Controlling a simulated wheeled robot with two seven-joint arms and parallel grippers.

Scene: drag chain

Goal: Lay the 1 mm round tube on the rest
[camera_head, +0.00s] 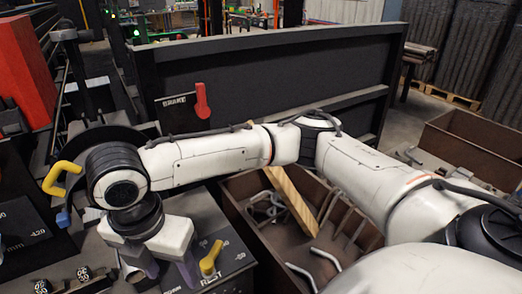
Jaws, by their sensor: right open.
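My right gripper (165,270) hangs at the lower left, pointing down, with its two purple-grey fingers apart. I see nothing between them. The rest cannot be clearly made out; a dark plate with a partly hidden label that seems to read REST (216,279) is just right of the fingers. A yellow knob or lever (210,258) stands on that plate beside the right finger. I cannot pick out the 1 mm round tube; my arm and wrist hide part of the machine. My left gripper is not in view.
A brown crate (238,205) with bent metal pieces (265,207) and a wooden plank (291,200) lies below my arm. A dark wall (270,75) stands behind, near a red BRAKE lever (202,101). A yellow handle (62,178) is left of my wrist. Another crate (465,140) stands right.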

